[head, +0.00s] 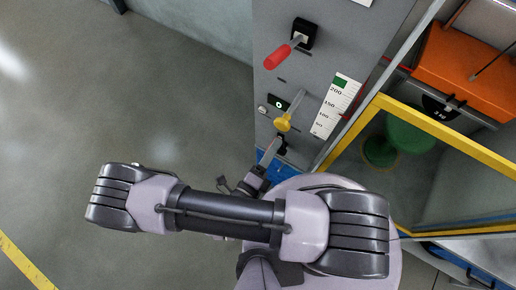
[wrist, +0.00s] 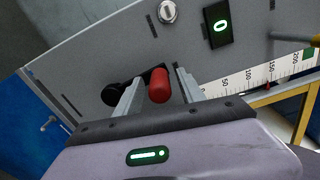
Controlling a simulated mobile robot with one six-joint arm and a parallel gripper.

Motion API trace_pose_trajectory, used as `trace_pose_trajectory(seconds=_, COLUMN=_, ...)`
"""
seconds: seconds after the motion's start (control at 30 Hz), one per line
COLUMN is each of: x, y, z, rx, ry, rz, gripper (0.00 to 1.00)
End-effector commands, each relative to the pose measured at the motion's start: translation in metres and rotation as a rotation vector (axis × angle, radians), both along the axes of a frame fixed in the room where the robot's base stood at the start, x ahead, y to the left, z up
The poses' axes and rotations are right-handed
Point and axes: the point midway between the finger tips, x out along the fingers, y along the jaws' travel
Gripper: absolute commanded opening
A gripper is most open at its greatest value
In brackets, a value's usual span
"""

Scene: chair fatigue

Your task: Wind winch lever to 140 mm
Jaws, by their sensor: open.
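A grey panel (head: 325,45) carries several levers. A red grip (wrist: 159,85) on a black mount (wrist: 115,94) sits between the two fingers of my open gripper (wrist: 158,75), with a gap visible on each side. In the head view my gripper (head: 268,155) is at the panel's lower part and hides most of this lever. A white scale (head: 337,104), marked 50 to 200 with green at the top, is to the right. It also shows in the wrist view (wrist: 250,80), with a small red mark (wrist: 268,86) beside it; its exact reading cannot be told.
A yellow-knobbed lever (head: 283,122) and another red-handled lever (head: 278,57) stand out from the panel above my gripper. A lit "0" button (wrist: 220,27) and a silver knob (wrist: 167,12) are nearby. A yellow frame (head: 440,125) borders the right. Floor at left is clear.

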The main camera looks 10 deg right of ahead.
Motion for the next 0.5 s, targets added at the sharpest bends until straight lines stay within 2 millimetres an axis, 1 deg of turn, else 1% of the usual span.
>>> trace_pose_trajectory(seconds=0.07, x=-0.001, y=0.001, z=0.0, rx=0.001, ry=-0.001, rz=0.001, gripper=0.46)
trace_pose_trajectory(seconds=0.17, x=-0.01, y=0.01, z=0.001, rx=0.001, ry=-0.001, rz=0.006, gripper=0.46)
trace_pose_trajectory(seconds=0.27, x=-0.029, y=0.025, z=0.001, rx=0.003, ry=0.0, rz=0.008, gripper=0.46)
trace_pose_trajectory(seconds=0.5, x=-0.089, y=0.071, z=0.001, rx=0.005, ry=0.0, rz=0.008, gripper=0.46)
